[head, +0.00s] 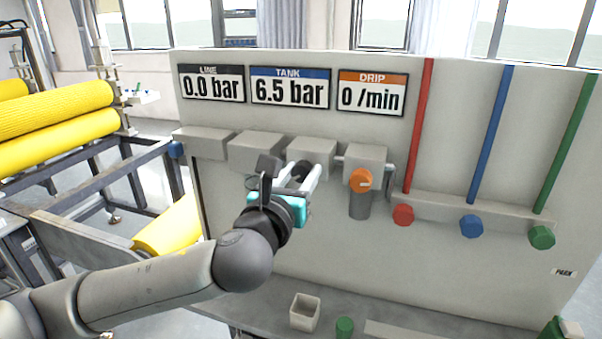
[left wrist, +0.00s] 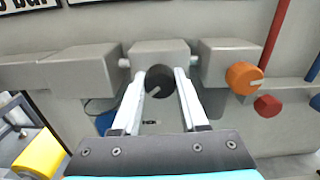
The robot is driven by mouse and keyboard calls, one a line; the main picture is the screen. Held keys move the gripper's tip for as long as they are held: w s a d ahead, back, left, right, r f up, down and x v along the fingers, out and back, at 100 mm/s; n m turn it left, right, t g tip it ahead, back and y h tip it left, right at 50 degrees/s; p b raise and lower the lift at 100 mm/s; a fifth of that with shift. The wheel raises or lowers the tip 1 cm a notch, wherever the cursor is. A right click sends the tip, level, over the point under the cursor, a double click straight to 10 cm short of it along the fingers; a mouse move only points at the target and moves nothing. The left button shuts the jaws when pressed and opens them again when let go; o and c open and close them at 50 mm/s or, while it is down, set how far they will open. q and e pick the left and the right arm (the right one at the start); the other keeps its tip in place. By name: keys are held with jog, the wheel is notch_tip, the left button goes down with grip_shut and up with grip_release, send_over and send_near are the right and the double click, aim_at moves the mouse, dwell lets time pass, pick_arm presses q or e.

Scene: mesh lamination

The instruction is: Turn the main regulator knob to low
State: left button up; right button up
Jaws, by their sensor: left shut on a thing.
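The black regulator knob (head: 303,168) is on the front of a grey block on the panel. In the left wrist view the knob (left wrist: 160,81) carries a pale pointer mark slanting toward its lower left. My left gripper (head: 306,172) is shut on this knob, one white finger on each side; its fingertips also show in the left wrist view (left wrist: 162,84). The LINE display (head: 211,85) reads 0.0 bar, the TANK display (head: 290,89) 6.5 bar and the DRIP display (head: 371,93) 0 /min. My right gripper is not in view.
An orange knob (head: 360,180) sits just right of the gripper. Red (head: 403,215), blue (head: 471,225) and green (head: 541,237) knobs follow farther right. A small open box (head: 304,312) stands below. Yellow rollers (head: 60,137) are at the left.

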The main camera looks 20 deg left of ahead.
pick_arm(q)
grip_shut()
